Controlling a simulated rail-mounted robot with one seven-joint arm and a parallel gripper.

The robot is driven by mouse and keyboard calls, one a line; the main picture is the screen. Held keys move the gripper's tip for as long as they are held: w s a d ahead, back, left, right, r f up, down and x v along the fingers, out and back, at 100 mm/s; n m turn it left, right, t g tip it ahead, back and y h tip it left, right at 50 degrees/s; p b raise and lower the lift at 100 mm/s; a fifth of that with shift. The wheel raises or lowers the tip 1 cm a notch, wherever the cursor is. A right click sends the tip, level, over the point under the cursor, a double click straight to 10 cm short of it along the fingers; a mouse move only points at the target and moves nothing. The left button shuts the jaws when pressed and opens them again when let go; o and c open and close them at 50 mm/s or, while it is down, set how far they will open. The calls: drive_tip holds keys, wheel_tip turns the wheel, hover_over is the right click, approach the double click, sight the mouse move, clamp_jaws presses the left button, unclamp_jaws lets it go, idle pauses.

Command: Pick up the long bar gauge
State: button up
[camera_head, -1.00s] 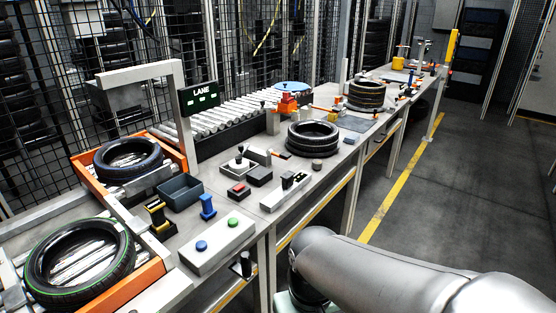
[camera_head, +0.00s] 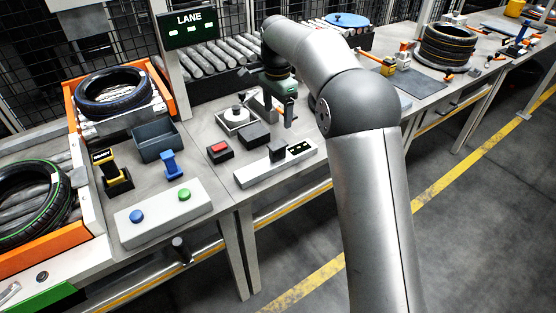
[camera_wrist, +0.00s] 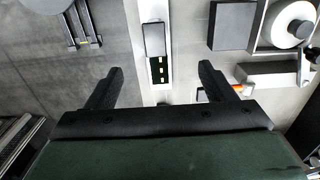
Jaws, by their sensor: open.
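A long pale bar (camera_head: 255,175) lies near the front edge of the bench. It carries a dark block and a small panel with lit marks; it looks like the bar gauge, though I cannot be sure. In the wrist view the bar (camera_wrist: 156,12) runs up the middle, between and beyond the fingers. My gripper (camera_wrist: 162,70) is open, with nothing between its fingers. In the head view my gripper (camera_head: 287,112) points down over the bench behind the bar, apart from it.
A grey bin (camera_head: 158,142) and a button panel (camera_head: 160,212) are farther left. A tyre stack (camera_head: 447,47) stands at the right.

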sight(278, 142)
wheel_tip(278, 142, down, 12)
drive_tip(key=shift+r, duration=0.25)
drive_tip(key=shift+s+f, duration=0.25)
drive_tip(key=shift+f, duration=1.1)
drive_tip(key=shift+s+f, duration=0.2)
drive_tip(key=shift+f, duration=1.15)
drive_tip(key=c, duration=1.2)
drive_tip(key=shift+r, duration=0.1)
drive_tip(key=shift+c, duration=1)
drive_tip(key=shift+r, duration=0.1)
